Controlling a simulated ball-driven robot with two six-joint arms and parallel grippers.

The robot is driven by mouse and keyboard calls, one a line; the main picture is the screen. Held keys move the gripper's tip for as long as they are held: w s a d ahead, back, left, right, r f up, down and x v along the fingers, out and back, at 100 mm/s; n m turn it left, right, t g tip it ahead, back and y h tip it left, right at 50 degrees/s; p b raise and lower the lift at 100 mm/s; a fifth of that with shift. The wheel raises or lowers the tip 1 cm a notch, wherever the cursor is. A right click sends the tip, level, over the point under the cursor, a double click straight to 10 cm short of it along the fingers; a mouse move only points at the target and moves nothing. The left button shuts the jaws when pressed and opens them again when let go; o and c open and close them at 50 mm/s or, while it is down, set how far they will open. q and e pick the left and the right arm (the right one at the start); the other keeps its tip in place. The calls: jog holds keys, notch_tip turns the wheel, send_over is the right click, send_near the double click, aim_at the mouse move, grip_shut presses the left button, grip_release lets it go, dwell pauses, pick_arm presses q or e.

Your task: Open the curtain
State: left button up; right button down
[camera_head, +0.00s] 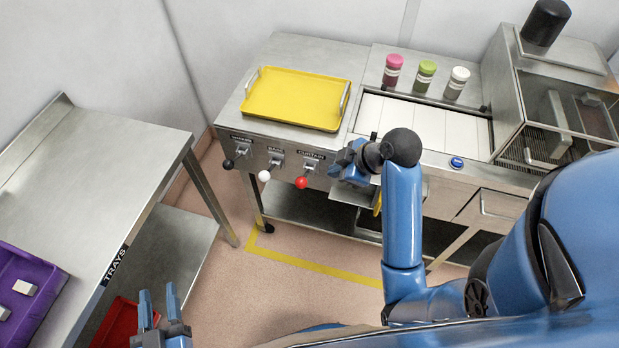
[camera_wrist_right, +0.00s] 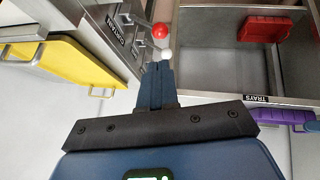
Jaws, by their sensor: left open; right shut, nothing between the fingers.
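The curtain lever, with a red knob (camera_head: 301,182), sticks out from the front panel under a label that reads CURTAIN. The red knob (camera_wrist_right: 160,30) also shows in the right wrist view, just beyond my fingertips. My right gripper (camera_head: 338,164) is shut and empty, a little to the right of the red knob and apart from it. Its closed fingers (camera_wrist_right: 161,66) point toward the levers in the wrist view. My left gripper (camera_head: 158,302) is open and empty at the bottom left, far from the lever. I cannot make out the curtain itself.
A white-knobbed lever (camera_head: 264,176) marked BASE and a black-knobbed lever (camera_head: 228,164) stand left of the red one. A yellow tray (camera_head: 265,112) lies on the counter above. A steel table (camera_head: 95,180) with a purple crate (camera_head: 48,268) is at left. Floor between is clear.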

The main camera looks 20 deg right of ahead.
aim_at(305, 182)
pick_arm(q)
jog(key=shift+r+p, duration=0.65)
pick_arm(e)
jog(key=x, duration=1.4)
pick_arm(q)
jog(key=shift+f, duration=0.15)
pick_arm(e)
jog(key=shift+w+f, duration=0.1)
